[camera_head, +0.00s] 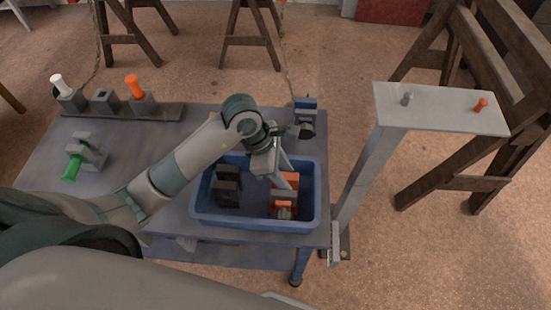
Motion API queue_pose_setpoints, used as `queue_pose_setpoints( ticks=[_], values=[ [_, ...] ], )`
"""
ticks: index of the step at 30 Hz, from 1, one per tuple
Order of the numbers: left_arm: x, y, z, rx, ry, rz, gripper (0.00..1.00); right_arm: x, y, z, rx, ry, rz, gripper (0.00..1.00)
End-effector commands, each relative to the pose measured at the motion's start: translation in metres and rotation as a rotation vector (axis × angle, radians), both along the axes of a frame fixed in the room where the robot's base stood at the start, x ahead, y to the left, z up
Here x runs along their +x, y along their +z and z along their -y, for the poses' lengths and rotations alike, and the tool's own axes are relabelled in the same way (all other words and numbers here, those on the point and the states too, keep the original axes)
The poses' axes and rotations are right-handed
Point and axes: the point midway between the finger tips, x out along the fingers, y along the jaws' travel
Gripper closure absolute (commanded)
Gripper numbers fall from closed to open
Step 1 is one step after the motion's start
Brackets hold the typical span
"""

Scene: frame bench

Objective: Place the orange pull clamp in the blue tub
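The blue tub (207,213) stands at the right end of the bench. Inside it, at the right, lies a grey clamp with orange parts (284,206); another orange patch shows just behind it, and I cannot tell whether both are one piece. A second clamp with an orange handle (135,88) stands in the rack at the back left. My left gripper (278,170) points down into the tub, just above the orange parts. Its fingertips are partly hidden, so its opening and any contact are unclear. My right gripper is not in view.
Dark blocks (227,186) sit in the tub's left half. The rack (165,111) also holds a white-handled piece (60,85). A green-handled clamp (74,166) lies on the bench at left. A grey post with a plate (440,108) rises right of the tub.

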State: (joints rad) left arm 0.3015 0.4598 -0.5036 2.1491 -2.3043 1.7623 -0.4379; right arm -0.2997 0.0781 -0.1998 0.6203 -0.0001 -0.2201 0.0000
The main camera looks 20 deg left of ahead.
Motion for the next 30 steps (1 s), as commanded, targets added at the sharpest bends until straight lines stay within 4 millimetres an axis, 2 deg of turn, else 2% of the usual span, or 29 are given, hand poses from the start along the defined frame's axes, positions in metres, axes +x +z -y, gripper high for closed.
queue_pose_setpoints(
  ticks=[5,15,21,30],
  values=[
    [0.0,0.016,-0.008,0.002,0.0,0.007,0.61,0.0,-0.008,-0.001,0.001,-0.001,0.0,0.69],
    [-0.006,0.071,-0.03,0.001,-0.001,0.009,0.61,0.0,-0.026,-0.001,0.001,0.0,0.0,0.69],
    [-0.009,0.097,-0.04,0.002,0.0,0.006,0.61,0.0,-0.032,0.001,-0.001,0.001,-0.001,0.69],
    [-0.012,0.11,-0.044,0.002,0.0,0.002,0.61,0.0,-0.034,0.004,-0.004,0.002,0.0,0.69]
  ],
)
